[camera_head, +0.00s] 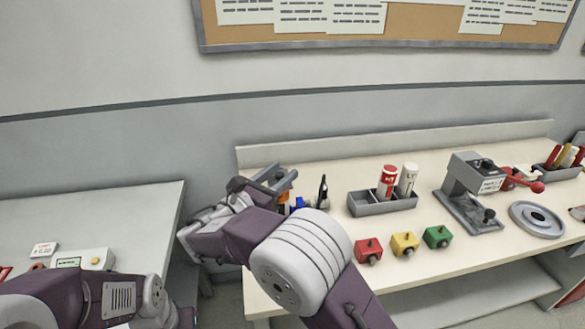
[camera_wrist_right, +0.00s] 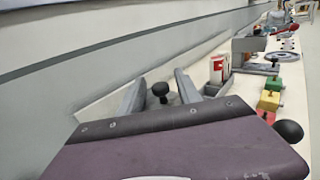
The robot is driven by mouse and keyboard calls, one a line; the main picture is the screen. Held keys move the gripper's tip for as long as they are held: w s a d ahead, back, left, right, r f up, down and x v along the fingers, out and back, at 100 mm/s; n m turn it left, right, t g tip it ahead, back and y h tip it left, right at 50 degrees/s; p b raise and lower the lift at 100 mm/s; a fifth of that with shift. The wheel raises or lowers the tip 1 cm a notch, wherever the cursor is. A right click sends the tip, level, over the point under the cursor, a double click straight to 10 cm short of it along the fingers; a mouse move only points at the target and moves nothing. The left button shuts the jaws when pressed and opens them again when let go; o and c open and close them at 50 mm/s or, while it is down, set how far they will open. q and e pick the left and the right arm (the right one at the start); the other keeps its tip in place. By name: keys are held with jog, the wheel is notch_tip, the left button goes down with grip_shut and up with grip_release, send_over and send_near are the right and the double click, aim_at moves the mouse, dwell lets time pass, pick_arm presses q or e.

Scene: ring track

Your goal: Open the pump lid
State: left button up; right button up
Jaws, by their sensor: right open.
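I cannot tell which thing is the pump lid. My right gripper (camera_head: 272,178) is at the back left of the right-hand bench, its jaws apart and nothing seen between them in the head view. It partly hides small orange and blue items (camera_head: 299,202) beside a dark pointed bottle (camera_head: 322,190). In the right wrist view, the two fingers (camera_wrist_right: 158,90) are spread, with a black round knob (camera_wrist_right: 160,89) showing between them; whether it touches them I cannot tell. My left arm shows at the lower left, but its gripper does not.
A grey tray (camera_head: 385,208) holds red and white canisters. Red (camera_head: 367,250), yellow (camera_head: 404,243) and green (camera_head: 437,236) knobbed blocks line the front. A grey press (camera_head: 462,180) with a red-knobbed lever and a grey disc (camera_head: 537,218) stand at right. A lower bench (camera_head: 100,210) is left.

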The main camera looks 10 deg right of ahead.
jog(key=shift+w+d, duration=0.1)
jog(key=shift+w, duration=0.1)
jog(key=shift+s+a+r, duration=0.25)
jog(key=shift+s+a, duration=0.05)
jog(key=shift+s, duration=0.25)
jog(key=c, duration=0.5)
grip_shut()
